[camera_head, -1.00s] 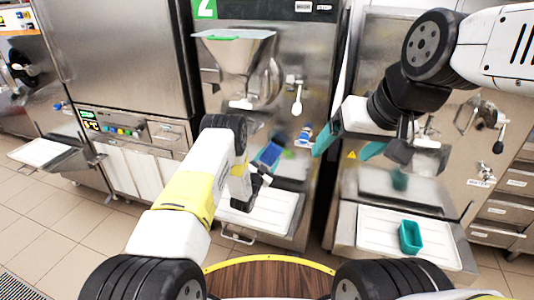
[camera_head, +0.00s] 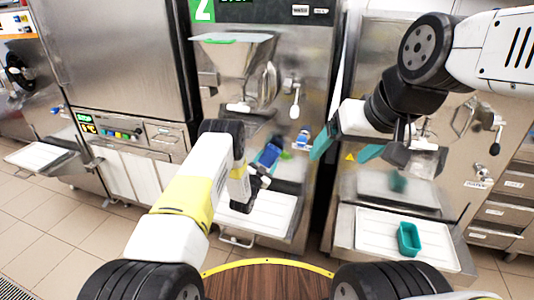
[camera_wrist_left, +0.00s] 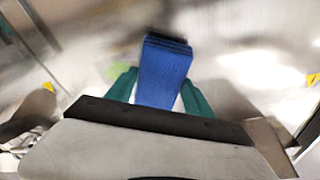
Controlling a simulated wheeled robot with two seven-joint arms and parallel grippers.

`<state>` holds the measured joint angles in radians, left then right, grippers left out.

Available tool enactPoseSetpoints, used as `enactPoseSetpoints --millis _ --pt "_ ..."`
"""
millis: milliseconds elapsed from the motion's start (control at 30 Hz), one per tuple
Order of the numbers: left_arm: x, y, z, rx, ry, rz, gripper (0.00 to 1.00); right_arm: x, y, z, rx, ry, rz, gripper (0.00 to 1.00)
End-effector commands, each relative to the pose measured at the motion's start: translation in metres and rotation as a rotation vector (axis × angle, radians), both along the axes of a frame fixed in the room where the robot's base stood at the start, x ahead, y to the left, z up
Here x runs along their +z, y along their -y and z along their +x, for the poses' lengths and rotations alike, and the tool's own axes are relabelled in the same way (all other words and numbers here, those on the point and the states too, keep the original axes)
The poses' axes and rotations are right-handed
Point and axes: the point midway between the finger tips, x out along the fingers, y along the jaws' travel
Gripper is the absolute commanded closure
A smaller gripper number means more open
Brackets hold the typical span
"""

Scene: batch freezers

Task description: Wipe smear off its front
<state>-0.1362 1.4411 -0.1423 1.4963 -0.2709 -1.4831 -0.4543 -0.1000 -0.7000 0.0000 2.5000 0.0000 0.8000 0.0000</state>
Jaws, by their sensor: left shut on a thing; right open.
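My left gripper (camera_wrist_left: 160,95) is shut on a blue cloth or pad (camera_wrist_left: 163,70), with a green finger on each side of it. In the head view the blue pad (camera_head: 268,155) is at the lower front of the steel machine marked 2 (camera_head: 310,70). A green patch (camera_head: 285,155) shows beside the pad on that front; a blurred green patch also shows in the left wrist view (camera_wrist_left: 122,70). I cannot tell whether the pad touches the steel. My right gripper (camera_head: 342,150) is open and empty in front of the machine at the right.
A steel hopper (camera_head: 235,60) and a lever handle (camera_head: 295,100) stick out above the pad. A white tray (camera_head: 270,212) lies below it. A teal container (camera_head: 409,239) stands on the right machine's white tray (camera_head: 375,230). A round wooden top (camera_head: 265,280) is in front.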

Motion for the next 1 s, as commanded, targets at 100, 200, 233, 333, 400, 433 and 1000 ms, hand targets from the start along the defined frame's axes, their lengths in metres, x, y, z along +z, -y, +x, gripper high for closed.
enactPoseSetpoints --millis 100,200,233,333,400,433,1000 --pt "0.0 0.001 0.003 0.0 0.001 -0.001 0.79 0.0 0.0 0.0 0.0 0.0 0.0 0.17" --pt "0.0 0.002 0.004 0.0 0.001 0.0 0.79 0.0 0.0 0.0 0.0 0.0 0.0 0.17" --pt "0.0 0.002 0.005 0.0 0.0 0.0 0.79 0.0 0.0 0.0 0.0 0.0 0.0 0.17" --pt "0.0 0.002 0.007 0.0 0.0 0.0 0.79 0.0 0.0 0.0 0.0 0.0 0.0 0.17" --pt "0.0 0.003 0.008 0.0 0.0 0.0 0.79 0.0 0.0 0.0 0.0 0.0 0.0 0.17" --pt "0.0 0.003 0.009 0.0 0.0 0.0 0.79 0.0 0.0 0.0 0.0 0.0 0.0 0.17" --pt "0.001 0.018 0.008 -0.001 0.0 -0.002 0.79 0.0 0.0 0.0 0.0 0.0 0.0 0.17"
